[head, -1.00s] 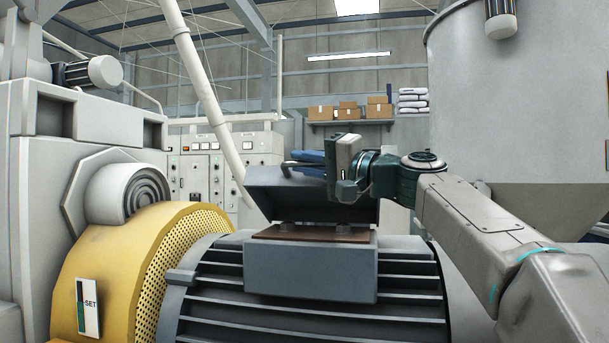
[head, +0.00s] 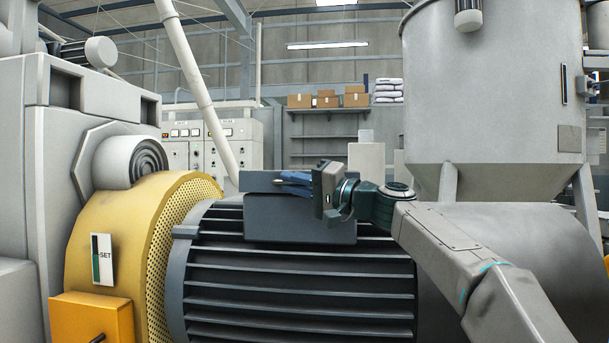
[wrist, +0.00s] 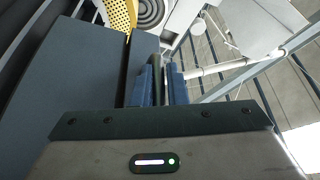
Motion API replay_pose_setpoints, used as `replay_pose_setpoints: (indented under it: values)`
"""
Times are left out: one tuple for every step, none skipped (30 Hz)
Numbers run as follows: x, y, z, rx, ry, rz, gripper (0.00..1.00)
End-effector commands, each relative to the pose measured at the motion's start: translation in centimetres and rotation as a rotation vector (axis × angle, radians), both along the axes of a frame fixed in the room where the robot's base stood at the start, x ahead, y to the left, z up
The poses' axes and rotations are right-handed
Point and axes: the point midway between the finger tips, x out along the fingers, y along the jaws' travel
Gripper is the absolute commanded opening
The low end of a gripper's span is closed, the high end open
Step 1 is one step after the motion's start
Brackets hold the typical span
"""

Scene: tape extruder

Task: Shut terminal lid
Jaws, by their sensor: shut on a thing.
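The motor's terminal box (head: 300,220) is a dark grey box on top of the ribbed motor. Its lid (head: 258,182) shows as a low grey band just above the box, far lower than upright. I cannot tell whether a gap remains between lid and box. My gripper (head: 297,183) reaches in from the right at lid height, its blue fingers shut on the lid's edge. In the wrist view the blue fingers (wrist: 163,86) stand close together beside a large slate panel (wrist: 70,75), with a thin dark strip between them. My gripper's body hides the lid's right part.
The ribbed motor (head: 300,290) lies below the box. A yellow perforated guard (head: 120,230) stands on the left, and a large grey hopper (head: 490,90) on the right. Cabinets (head: 210,140) and a shelf with cartons (head: 327,100) are farther back.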

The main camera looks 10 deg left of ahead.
Motion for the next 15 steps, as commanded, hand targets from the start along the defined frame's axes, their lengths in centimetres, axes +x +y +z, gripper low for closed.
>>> replay_pose_setpoints:
  values:
    - [0.32,0.10,-0.49,-0.002,0.003,-0.002,0.00]
    - [0.31,0.14,-0.46,-0.001,0.003,-0.001,0.00]
    - [0.26,0.14,-0.37,-0.002,0.003,-0.001,0.00]
    - [0.24,0.14,-0.35,-0.002,0.003,-0.001,0.00]
    - [0.23,0.15,-0.36,-0.001,0.003,-0.001,0.00]
    - [0.22,0.15,-0.35,-0.002,0.002,0.000,0.00]
    - [0.23,0.15,-0.35,-0.001,0.003,-0.001,0.21]
    - [0.22,0.15,-0.34,-0.002,0.002,0.000,0.29]
    - [0.20,0.14,-0.33,-0.002,0.002,0.000,0.34]
    - [0.19,0.13,-0.31,-0.002,0.002,0.000,0.34]
    - [0.19,0.13,-0.30,-0.002,0.002,0.000,0.34]
    - [0.16,0.12,-0.28,-0.001,0.002,0.001,0.34]
    - [0.16,0.12,-0.27,-0.001,0.001,0.001,0.34]
    - [0.16,0.11,-0.26,-0.001,0.001,0.001,0.34]
    - [0.16,0.11,-0.25,-0.001,0.001,0.001,0.34]
